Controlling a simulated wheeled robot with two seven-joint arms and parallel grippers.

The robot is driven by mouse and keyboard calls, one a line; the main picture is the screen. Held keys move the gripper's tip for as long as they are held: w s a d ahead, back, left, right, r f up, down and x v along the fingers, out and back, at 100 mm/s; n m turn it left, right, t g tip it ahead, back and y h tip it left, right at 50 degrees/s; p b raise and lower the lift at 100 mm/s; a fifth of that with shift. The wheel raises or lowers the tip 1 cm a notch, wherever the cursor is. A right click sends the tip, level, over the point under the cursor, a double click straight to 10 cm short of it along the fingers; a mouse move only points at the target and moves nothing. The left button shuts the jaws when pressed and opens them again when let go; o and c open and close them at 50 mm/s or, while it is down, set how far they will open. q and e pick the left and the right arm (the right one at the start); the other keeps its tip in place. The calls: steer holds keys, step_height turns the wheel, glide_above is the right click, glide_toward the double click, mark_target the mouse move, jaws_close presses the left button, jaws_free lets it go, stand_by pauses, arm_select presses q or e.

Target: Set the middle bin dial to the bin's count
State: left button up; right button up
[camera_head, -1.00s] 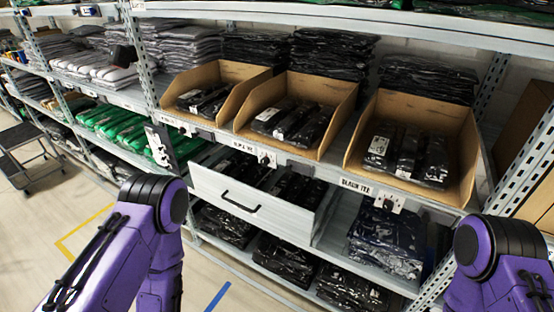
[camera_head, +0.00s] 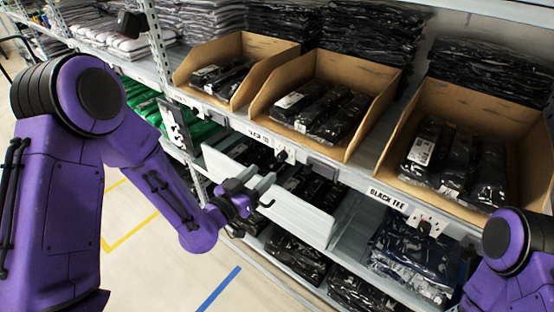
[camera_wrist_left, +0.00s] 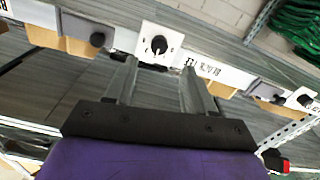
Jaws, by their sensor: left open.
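The middle bin (camera_head: 368,78), an open cardboard bin, holds black bagged garments; three show at its front. Its dial (camera_head: 283,155), a dark knob on a white plate, sits on the shelf edge below it, right of a label. My left gripper (camera_head: 256,184) is open and empty, in front of the shelf just below and left of this dial. In the left wrist view the dial (camera_wrist_left: 158,45) lies beyond the two parted fingertips, apart from them, roughly centred between them. Its pointer direction is too small to read surely. My right gripper is out of view; only my right arm shows.
A left bin (camera_head: 283,50) and a right bin (camera_head: 396,142) flank the middle one; the right one has its own dial (camera_head: 428,227). A pulled-out white drawer (camera_head: 300,218) juts out below, close to my left gripper. Floor is clear at lower left.

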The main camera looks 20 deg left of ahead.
mark_target(280, 158)
arm_select(q)
steer(key=p+x, duration=0.2)
steer(key=x, duration=0.4)
steer(key=shift+w+d+r, duration=0.15)
steer(key=shift+w+d, duration=0.05)
steer(key=shift+w, duration=0.1)
steer(key=shift+w+d, duration=0.15)
steer(key=shift+w, duration=0.35)
jaws_close()
